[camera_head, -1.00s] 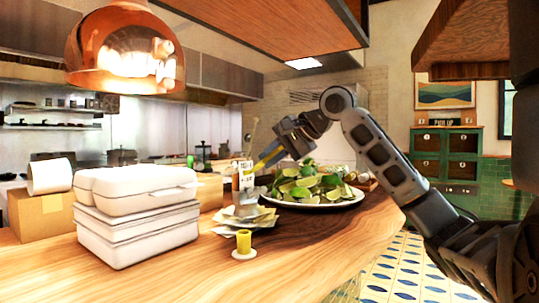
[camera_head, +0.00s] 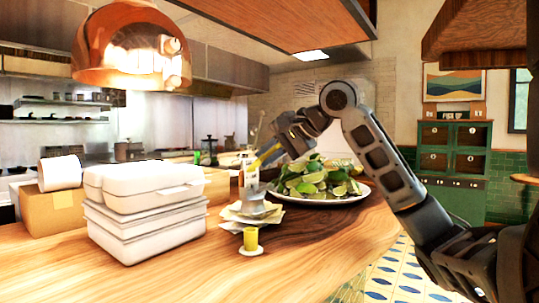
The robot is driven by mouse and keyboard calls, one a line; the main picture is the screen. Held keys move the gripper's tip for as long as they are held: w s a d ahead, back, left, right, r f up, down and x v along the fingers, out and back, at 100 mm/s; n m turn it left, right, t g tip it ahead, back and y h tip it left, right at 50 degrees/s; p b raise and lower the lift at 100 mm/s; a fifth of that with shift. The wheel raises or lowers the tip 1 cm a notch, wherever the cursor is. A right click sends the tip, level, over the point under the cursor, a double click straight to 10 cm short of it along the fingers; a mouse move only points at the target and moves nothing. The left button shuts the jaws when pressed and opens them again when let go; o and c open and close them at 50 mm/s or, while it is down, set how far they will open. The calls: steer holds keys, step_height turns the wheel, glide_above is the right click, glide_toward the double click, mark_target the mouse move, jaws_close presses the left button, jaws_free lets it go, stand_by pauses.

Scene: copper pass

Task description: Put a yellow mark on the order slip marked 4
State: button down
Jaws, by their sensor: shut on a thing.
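Several pale paper slips (camera_head: 235,215) lie in a loose pile, with a grey metal object (camera_head: 255,204) on top. No number 4 is readable on them. A yellow cylinder on a white round base (camera_head: 251,240) stands in front of the pile.
A white plate (camera_head: 330,200) of cut limes is right of the slips, below my arm. White takeout boxes (camera_head: 140,215) and a cardboard box (camera_head: 65,210) stand left. A copper lamp (camera_head: 130,50) hangs above. The wooden counter's front (camera_head: 240,280) is clear.

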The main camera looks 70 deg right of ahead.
steer(key=shift+s+a+p, duration=0.2)
steer(key=shift+s, duration=0.75)
steer(key=shift+s+a+p, duration=0.25)
steer(key=shift+s, duration=0.75)
steer(key=shift+s+a+p, duration=0.2)
steer(key=shift+s, duration=0.75)
steer(key=shift+s, duration=0.1)
steer(key=shift+s+a+p, duration=0.2)
steer(key=shift+s+p, duration=0.2)
steer(key=shift+s, duration=0.3)
steer(key=shift+s+a+p, duration=0.15)
steer(key=shift+s+p, duration=0.25)
steer(key=shift+s, duration=0.25)
